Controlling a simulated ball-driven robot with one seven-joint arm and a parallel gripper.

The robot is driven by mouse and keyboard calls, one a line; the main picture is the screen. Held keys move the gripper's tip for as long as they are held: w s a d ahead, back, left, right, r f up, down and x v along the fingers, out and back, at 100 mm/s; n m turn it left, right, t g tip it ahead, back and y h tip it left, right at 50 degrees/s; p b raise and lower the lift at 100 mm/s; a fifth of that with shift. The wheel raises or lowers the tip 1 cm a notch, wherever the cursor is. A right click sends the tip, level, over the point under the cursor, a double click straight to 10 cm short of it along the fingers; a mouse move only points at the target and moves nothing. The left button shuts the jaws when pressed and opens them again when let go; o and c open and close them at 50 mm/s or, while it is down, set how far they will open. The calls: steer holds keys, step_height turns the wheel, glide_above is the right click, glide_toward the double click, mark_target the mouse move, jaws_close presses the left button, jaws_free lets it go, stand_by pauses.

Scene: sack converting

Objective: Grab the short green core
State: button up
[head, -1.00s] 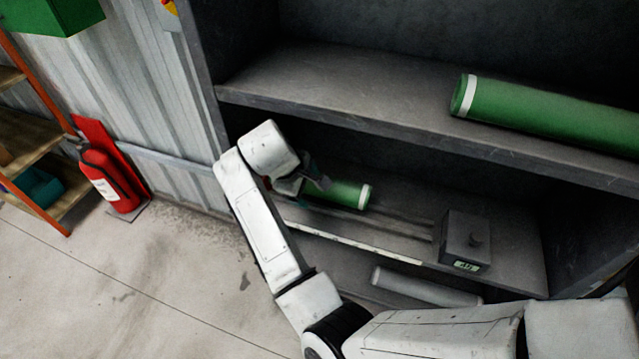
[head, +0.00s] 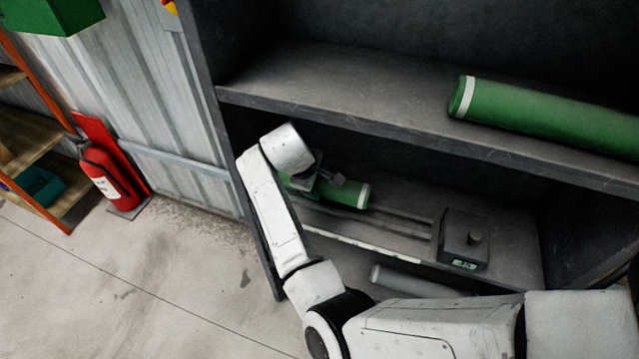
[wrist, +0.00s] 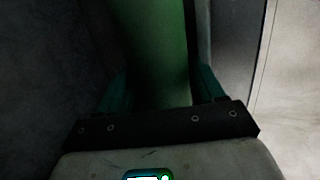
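The short green core (head: 338,191) is a green roll with a white end band. It lies on its side on the lower shelf, partly hidden by my gripper (head: 328,180). In the wrist view the green core (wrist: 155,50) runs away from the gripper between its two teal fingers (wrist: 160,85). The fingers stand wide apart, one on each side of the core. I see no clear grip on it, and the fingertip contact is too dark to make out.
A longer green roll (head: 545,115) lies on the upper shelf (head: 330,85). A grey roll (head: 415,282) lies below. A fire extinguisher (head: 108,178) stands by the left wall.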

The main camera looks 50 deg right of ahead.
steer(key=c, duration=0.8)
steer(key=shift+o, duration=0.2)
